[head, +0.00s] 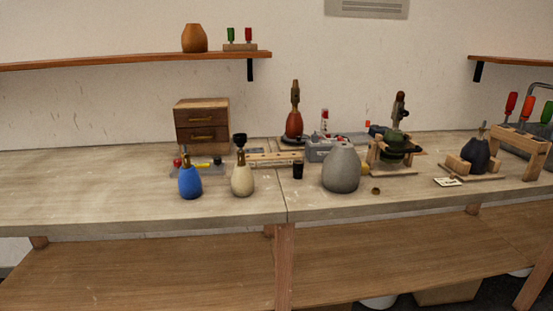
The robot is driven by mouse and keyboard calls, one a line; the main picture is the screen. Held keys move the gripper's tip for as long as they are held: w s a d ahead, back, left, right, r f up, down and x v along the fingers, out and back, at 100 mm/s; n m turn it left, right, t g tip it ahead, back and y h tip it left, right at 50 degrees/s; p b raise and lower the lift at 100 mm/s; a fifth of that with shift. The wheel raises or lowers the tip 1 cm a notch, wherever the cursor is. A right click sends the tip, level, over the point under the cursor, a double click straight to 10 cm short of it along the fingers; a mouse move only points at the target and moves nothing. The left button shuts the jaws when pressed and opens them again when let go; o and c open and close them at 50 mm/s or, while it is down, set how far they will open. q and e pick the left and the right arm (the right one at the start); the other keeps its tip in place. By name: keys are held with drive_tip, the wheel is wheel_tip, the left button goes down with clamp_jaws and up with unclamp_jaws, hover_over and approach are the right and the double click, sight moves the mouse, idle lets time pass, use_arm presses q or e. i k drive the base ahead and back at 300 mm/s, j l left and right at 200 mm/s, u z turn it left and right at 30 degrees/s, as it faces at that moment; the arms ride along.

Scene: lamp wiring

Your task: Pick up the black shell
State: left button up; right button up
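A small black cup-like cylinder (298,169), which looks like the black shell, stands upright on the workbench (130,205). It is left of the grey rounded lamp base (341,169) and right of the cream lamp base (242,179), apart from both. Another black flared piece (240,139) sits on top of the cream base's brass neck. Neither of my grippers is in view.
A blue lamp base (190,182) stands at the left. Behind are a wooden drawer box (202,125), a red-brown lamp (294,124) and a grey toolbox (320,150). A small brass ring (376,191) lies near the front. The bench's left end is clear.

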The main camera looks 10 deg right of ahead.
sight(298, 165)
drive_tip(key=i+j+z, duration=0.4)
drive_tip(key=i+j, duration=0.3)
drive_tip(key=j, duration=0.1)
